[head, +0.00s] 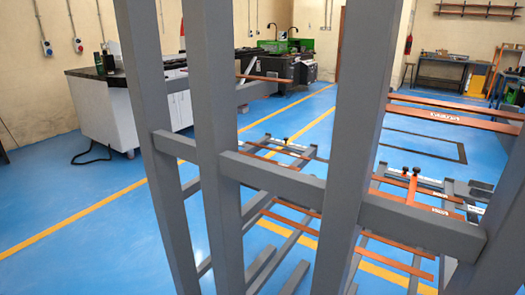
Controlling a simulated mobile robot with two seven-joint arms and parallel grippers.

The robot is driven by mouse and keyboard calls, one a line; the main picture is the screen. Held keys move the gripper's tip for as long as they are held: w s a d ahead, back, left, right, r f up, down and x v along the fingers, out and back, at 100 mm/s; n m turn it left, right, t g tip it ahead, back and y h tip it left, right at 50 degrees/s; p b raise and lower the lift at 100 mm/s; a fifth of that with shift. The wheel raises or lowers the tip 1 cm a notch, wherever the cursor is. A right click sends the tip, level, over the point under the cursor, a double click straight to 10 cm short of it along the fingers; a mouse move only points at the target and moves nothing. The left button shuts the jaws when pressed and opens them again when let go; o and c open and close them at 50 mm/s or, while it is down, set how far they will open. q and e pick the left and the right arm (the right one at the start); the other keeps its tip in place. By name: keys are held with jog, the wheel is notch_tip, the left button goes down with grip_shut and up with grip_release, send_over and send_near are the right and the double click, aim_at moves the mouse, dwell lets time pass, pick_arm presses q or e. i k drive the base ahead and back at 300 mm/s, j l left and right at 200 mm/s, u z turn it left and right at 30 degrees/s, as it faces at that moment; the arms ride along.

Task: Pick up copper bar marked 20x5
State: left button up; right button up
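Several copper bars lie on a grey metal rack. A wide copper bar (455,117) at the upper right carries a white label too small to read. Thinner copper bars lie lower, one at the right (400,242) and one at the centre (290,223). A short copper piece with dark knobs (411,188) stands up near the right. I cannot tell which bar is marked 20x5. Neither of my grippers is in view.
Thick grey rack posts (352,130) and a crossbar (300,187) stand close in front and hide parts of the bars. A white cabinet (110,112) and a dark machine (285,68) stand behind at left. Blue floor (60,185) is free at left.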

aim_at(296, 156)
jog(key=j+u, duration=0.15)
jog(key=u, duration=2.2)
jog(key=i+j+z, duration=0.1)
jog(key=i+z, duration=0.2)
jog(key=i, duration=0.75)
jog(key=i+j+z, duration=0.1)
jog(key=i+z, duration=0.15)
jog(key=i, duration=0.9)
jog(key=i+z, duration=0.35)
jog(key=i, duration=0.15)
jog(key=i+j+z, duration=0.1)
jog(key=i+z, duration=0.2)
jog(key=i, duration=0.2)
jog(key=i+l+z, duration=0.1)
jog(key=i+z, duration=0.7)
jog(key=z, duration=0.15)
jog(key=i+z, duration=1.3)
jog(key=i, duration=0.65)
